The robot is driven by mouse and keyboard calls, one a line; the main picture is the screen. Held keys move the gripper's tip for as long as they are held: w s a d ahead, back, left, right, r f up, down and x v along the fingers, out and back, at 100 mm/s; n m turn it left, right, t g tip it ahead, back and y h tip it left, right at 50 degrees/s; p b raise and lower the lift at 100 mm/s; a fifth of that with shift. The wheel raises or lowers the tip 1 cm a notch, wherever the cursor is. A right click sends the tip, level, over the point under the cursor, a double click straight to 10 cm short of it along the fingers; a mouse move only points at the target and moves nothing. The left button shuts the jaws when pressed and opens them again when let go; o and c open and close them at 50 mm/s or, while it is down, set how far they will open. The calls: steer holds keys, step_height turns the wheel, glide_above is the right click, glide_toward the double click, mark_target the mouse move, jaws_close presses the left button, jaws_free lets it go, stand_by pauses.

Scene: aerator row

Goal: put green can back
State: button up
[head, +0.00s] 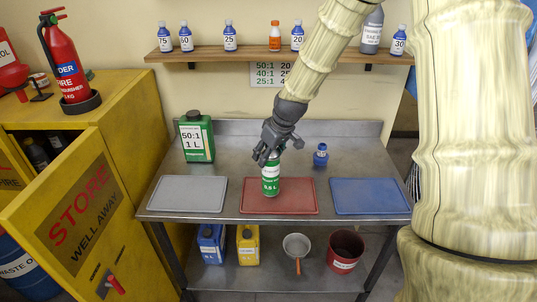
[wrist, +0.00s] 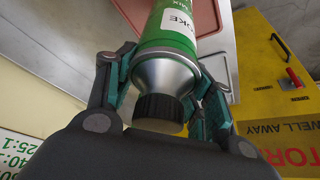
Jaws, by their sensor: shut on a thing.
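My gripper (head: 268,156) is shut on a green can (head: 271,181) with a white label reading 0,5 L. In the wrist view the can (wrist: 185,25) shows its silver shoulder and black cap between my fingers (wrist: 163,95). The can is upright at the red mat (head: 297,200); I cannot tell whether its base touches the mat. A second green container (head: 197,138), a jerrycan labelled 50:1 1 L, stands at the back left of the steel bench (head: 236,165). My fingers hide the held can's top in the head view.
A yellow cabinet (head: 120,95) stands at left with its door (head: 75,215) open beside the bench. A grey mat (head: 188,194) and a blue mat (head: 370,196) are empty. A small blue bottle (head: 321,155) stands on the bench. A wall shelf (head: 240,55) holds several bottles.

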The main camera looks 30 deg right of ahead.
steer(key=f, duration=0.1)
steer(key=w+d+f+p, duration=0.1)
steer(key=w+f+p, duration=0.1)
steer(key=shift+d+f, duration=0.15)
steer(key=shift+f, duration=0.35)
stand_by(0.4)
steer(key=o, duration=1.3)
steer(key=shift+o, duration=0.2)
steer(key=shift+s, duration=0.1)
steer(key=shift+r, duration=0.25)
